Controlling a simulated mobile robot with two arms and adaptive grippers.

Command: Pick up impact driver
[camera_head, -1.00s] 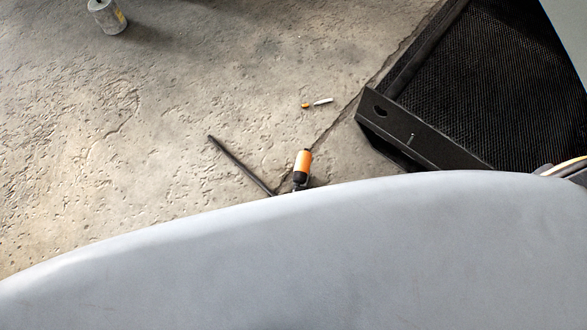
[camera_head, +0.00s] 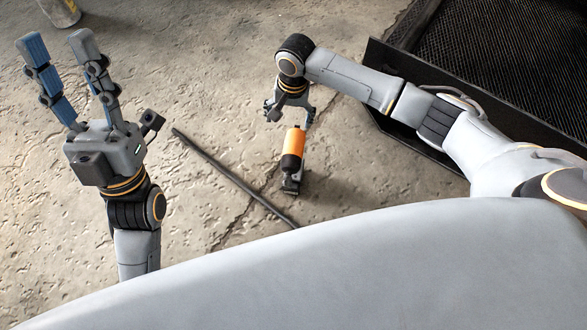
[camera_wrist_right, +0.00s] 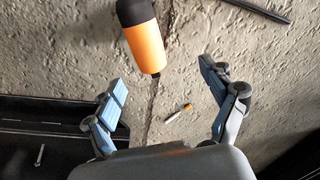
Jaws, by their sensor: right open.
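The orange and black impact driver (camera_head: 293,147) rests on the concrete floor near the middle of the head view. In the right wrist view its orange end (camera_wrist_right: 148,47) points toward the gripper. My right gripper (camera_head: 291,119) is just beyond the driver's orange end in the head view. In the wrist view its two blue-padded fingers (camera_wrist_right: 161,80) are spread wide and hold nothing; the driver lies ahead of them. My left gripper (camera_head: 57,45) is raised at the left of the head view, fingers apart and empty. My body hides the floor at the bottom.
A dark rod (camera_head: 232,177) lies on the floor left of the driver. A small orange-and-white item (camera_wrist_right: 178,112) lies between the right fingers' bases. A black mesh-floored enclosure (camera_head: 505,55) stands at the upper right. A can (camera_head: 62,12) stands at the top left.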

